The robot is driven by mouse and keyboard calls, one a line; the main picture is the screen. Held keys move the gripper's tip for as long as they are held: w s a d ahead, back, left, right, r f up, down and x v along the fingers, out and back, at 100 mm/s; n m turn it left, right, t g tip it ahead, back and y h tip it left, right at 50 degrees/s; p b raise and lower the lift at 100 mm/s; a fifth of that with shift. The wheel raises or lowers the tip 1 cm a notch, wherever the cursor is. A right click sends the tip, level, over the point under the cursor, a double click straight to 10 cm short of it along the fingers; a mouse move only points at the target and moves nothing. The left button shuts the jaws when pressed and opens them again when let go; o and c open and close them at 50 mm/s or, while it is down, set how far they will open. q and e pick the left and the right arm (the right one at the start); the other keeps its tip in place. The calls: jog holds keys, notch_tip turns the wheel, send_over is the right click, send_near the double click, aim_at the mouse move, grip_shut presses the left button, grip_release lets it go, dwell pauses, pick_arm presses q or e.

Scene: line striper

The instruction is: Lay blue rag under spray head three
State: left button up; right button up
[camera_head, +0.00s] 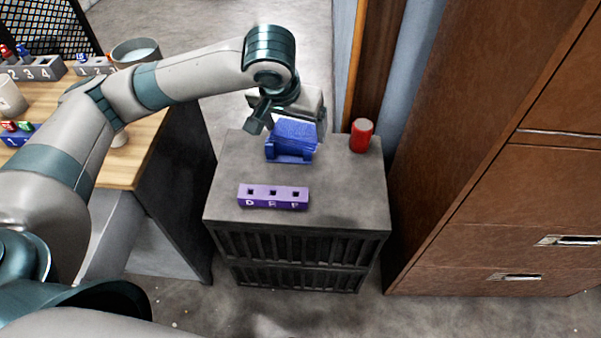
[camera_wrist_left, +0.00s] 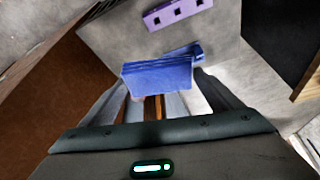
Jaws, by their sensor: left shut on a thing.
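The blue rag (camera_head: 294,131) is a folded blue piece above the back part of the grey cabinet top. My left gripper (camera_head: 287,114) reaches over the cabinet and is shut on the rag. In the left wrist view, the rag (camera_wrist_left: 160,76) sits between the fingertips, its broad face towards the camera. A darker blue part shows just below it in the head view; I cannot tell whether it is the rag's lower fold or touches the top. I cannot clearly identify spray head three. My right gripper is not in view.
A purple block (camera_head: 272,197) lettered D, E, F lies on the cabinet top (camera_head: 340,205). A red cylinder (camera_head: 361,135) stands at its back right. A wooden table (camera_head: 148,135) at left holds a grey numbered block (camera_head: 36,70) and a pot (camera_head: 136,52). Brown drawers (camera_head: 500,200) rise at right.

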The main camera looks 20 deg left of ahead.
pick_arm(q)
jog(key=w+d+f+n, duration=0.1)
jog(key=w+d+f, duration=0.1)
jog(key=d+f, duration=0.3)
jog(key=w+d+f+n+y, duration=0.1)
jog(key=w+d+f+n, duration=0.1)
jog(key=f, duration=0.8)
jog(key=w+d, duration=0.1)
jog(key=d, duration=0.1)
jog(key=shift+w+d+f+b, duration=0.3)
jog(key=shift+d+f+b, duration=0.1)
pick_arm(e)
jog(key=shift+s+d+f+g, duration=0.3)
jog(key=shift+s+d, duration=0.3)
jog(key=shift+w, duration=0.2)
pick_arm(q)
jog(key=a+f, duration=0.2)
jog(key=a, duration=0.1)
jog(key=w+a+f, duration=0.1)
jog(key=a+f, duration=0.1)
jog(key=a, duration=0.2)
jog(key=a+f, duration=0.3)
jog(key=a, duration=0.1)
jog(key=shift+w+a+p, duration=0.2)
jog(key=shift+w+p, duration=0.2)
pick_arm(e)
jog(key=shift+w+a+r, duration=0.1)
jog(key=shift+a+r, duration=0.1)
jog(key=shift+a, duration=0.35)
